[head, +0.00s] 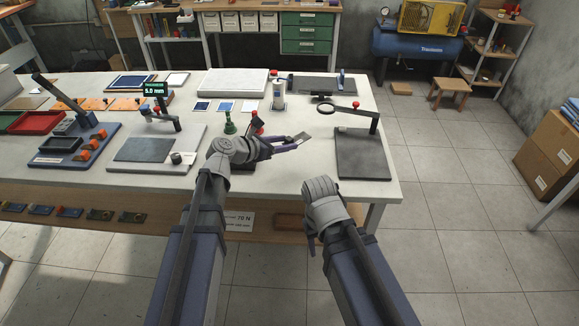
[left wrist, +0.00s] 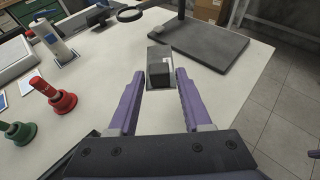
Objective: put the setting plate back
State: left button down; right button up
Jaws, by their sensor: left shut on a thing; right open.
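My left gripper (head: 292,143) reaches right over the white table and is shut on a small dark grey block (head: 302,138), which I take as the setting plate.
The magnifier ring (head: 335,109) hangs over the table beyond the left gripper. A green stamp (head: 230,124) and a red stamp (left wrist: 60,100) stand left of it. A gauge stand with a 5.0 mm display (head: 154,89) is farther left. The table's front right corner (head: 385,193) is clear.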

aim_at(285, 171)
pick_arm(q)
jog(key=shift+f+b, duration=4.4)
jog(key=shift+f, duration=0.35)
jog(key=shift+f, duration=0.1)
jog(key=shift+f, duration=0.15)
jog(key=shift+c, duration=1.7)
grip_release()
jog(key=shift+r, duration=0.35)
jog(key=p+v, duration=0.4)
jog(key=v, duration=0.6)
jog(key=shift+s+r, duration=0.1)
jog(key=shift+r, duration=0.05)
jog(key=shift+p+v, duration=0.3)
jog(key=shift+v, duration=0.55)
jog(key=shift+a, duration=0.1)
